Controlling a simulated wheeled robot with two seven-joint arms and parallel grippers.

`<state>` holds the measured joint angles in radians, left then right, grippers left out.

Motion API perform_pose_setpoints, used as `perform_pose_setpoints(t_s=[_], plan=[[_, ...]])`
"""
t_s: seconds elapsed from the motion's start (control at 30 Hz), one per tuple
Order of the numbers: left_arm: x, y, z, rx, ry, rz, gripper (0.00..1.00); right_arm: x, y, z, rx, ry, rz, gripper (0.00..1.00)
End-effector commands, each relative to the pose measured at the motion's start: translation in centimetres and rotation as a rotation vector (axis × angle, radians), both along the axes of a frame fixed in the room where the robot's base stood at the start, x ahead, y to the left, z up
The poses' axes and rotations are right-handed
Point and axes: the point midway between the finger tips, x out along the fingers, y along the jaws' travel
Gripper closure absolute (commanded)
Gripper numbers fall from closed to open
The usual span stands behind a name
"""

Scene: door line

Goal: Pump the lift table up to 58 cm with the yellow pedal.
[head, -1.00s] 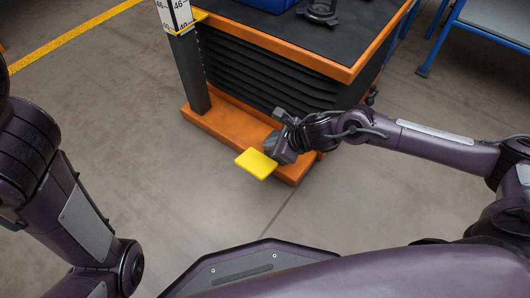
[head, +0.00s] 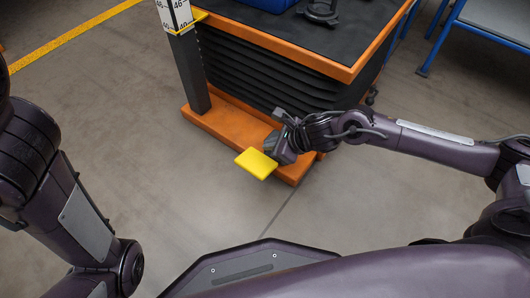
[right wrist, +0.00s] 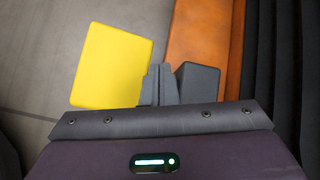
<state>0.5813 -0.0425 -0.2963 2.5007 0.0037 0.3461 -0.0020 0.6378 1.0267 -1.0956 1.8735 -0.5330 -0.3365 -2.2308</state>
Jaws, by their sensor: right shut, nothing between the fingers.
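The yellow pedal (head: 256,163) sticks out from the front of the lift table's orange base (head: 232,124). My right gripper (head: 277,150) is shut and empty, right beside the pedal's right edge; I cannot tell whether they touch. In the right wrist view the pedal (right wrist: 112,65) lies left of and beyond the shut fingers (right wrist: 160,75). The lift table has a dark top (head: 290,32) with an orange rim and black bellows below. My left gripper is out of view.
A blue bin (head: 268,3) and a black part (head: 320,12) stand on the table top. A blue-legged bench (head: 490,25) is at the upper right. The grey floor (head: 130,110) left of and in front of the base is clear, with a yellow line (head: 75,35) farther off.

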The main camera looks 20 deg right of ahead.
Motion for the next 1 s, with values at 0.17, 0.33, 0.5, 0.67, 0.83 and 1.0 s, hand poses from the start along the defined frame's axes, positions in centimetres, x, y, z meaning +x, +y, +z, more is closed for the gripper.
perform_pose_setpoints(t_s=[0.17,0.33,0.5,0.67,0.83,1.0], plan=[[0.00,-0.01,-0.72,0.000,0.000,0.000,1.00,-0.14,0.21,-0.71,0.000,0.000,0.000,1.00],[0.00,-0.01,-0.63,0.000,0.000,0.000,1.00,-0.16,0.22,-0.60,0.000,0.000,0.000,1.00],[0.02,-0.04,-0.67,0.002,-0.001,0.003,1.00,-0.16,0.23,-0.62,0.000,0.000,0.000,1.00],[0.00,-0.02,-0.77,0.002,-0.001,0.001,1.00,-0.19,0.25,-0.77,0.000,0.000,0.000,1.00],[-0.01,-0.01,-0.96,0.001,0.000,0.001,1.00,-0.23,0.32,-0.98,0.000,0.000,0.000,1.00],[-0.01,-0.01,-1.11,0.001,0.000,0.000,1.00,-0.30,0.38,-1.17,0.000,0.001,0.001,1.00]])
